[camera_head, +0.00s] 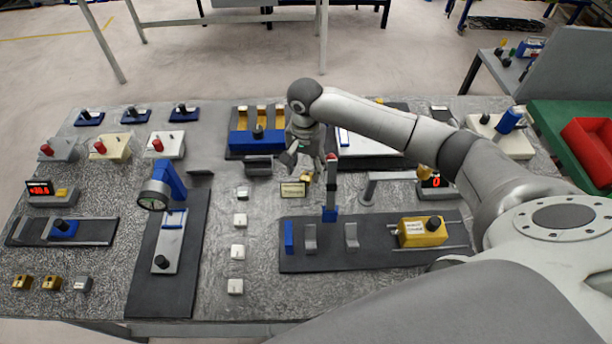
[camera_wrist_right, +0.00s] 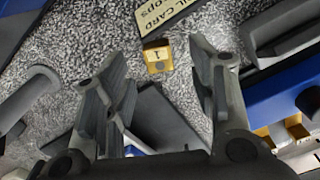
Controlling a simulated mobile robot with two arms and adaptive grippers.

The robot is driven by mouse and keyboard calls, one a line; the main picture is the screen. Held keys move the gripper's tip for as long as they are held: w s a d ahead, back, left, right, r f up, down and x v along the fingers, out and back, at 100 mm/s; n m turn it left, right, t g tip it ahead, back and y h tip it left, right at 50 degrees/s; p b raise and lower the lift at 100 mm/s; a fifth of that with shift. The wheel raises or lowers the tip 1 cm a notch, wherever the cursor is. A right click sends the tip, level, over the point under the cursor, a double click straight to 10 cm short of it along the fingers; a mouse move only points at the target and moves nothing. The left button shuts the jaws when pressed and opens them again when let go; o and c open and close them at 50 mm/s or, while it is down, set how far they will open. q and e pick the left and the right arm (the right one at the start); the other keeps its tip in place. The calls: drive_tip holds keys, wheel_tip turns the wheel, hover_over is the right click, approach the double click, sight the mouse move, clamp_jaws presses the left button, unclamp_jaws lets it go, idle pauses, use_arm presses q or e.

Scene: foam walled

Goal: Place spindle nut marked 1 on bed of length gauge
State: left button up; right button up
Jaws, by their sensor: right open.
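The spindle nut marked 1 (camera_wrist_right: 157,57) is a small gold block lying on the grey textured table, against the edge of a cream card. In the head view the nut (camera_head: 306,177) shows just below my right gripper (camera_head: 304,163). My right gripper (camera_wrist_right: 150,75) is open and empty, its fingers apart with the nut between and beyond them in the wrist view. A dark bed (camera_head: 375,258) at front right carries a yellow labelled block (camera_head: 423,231), grey posts and a blue stop; its label is too small to read surely. My left gripper is out of view.
The cream card (camera_head: 293,190) lies beside the nut. A blue rack (camera_head: 256,140) with gold blocks stands behind. A dial gauge stand (camera_head: 168,190) is on the left, with a column of white squares (camera_head: 238,251) right of it.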

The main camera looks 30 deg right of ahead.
sight(307, 176)
drive_tip(key=f, duration=0.3)
drive_tip(key=shift+d+f, duration=0.15)
drive_tip(key=shift+d, duration=0.05)
drive_tip(key=shift+f, duration=0.1)
drive_tip(key=c, duration=1)
clamp_jaws()
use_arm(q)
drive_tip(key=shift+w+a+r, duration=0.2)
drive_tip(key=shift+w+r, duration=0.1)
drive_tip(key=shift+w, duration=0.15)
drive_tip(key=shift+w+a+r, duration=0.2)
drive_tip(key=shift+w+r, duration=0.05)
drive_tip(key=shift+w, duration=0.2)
